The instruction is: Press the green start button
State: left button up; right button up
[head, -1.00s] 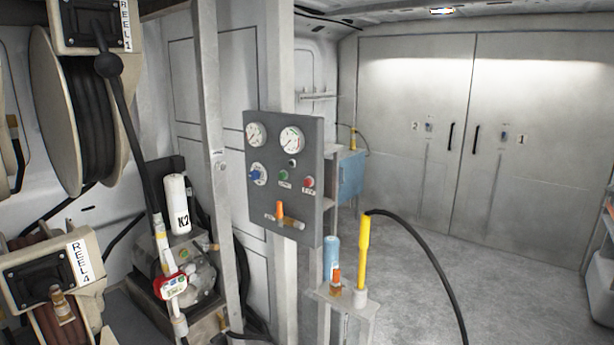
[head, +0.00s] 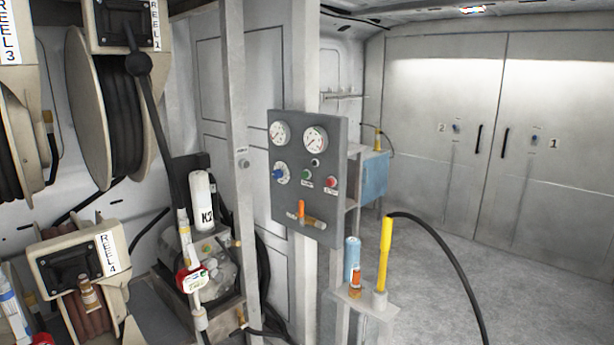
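The green start button (head: 307,174) is a small round button on the grey control panel (head: 284,203), near the middle of the head view. A red button (head: 331,182) sits to its right and a blue knob (head: 280,174) to its left. Two round gauges are above, and an orange-handled valve (head: 301,209) is below. Nothing covers the green button. Neither of my grippers shows in the head view.
Hose reels (head: 110,115) fill the left side. A pump with a white K2 filter (head: 203,200) stands left of the panel post. A yellow nozzle (head: 385,255) with a black hose stands on a small shelf right of the panel. Grey floor (head: 430,262) is open at right.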

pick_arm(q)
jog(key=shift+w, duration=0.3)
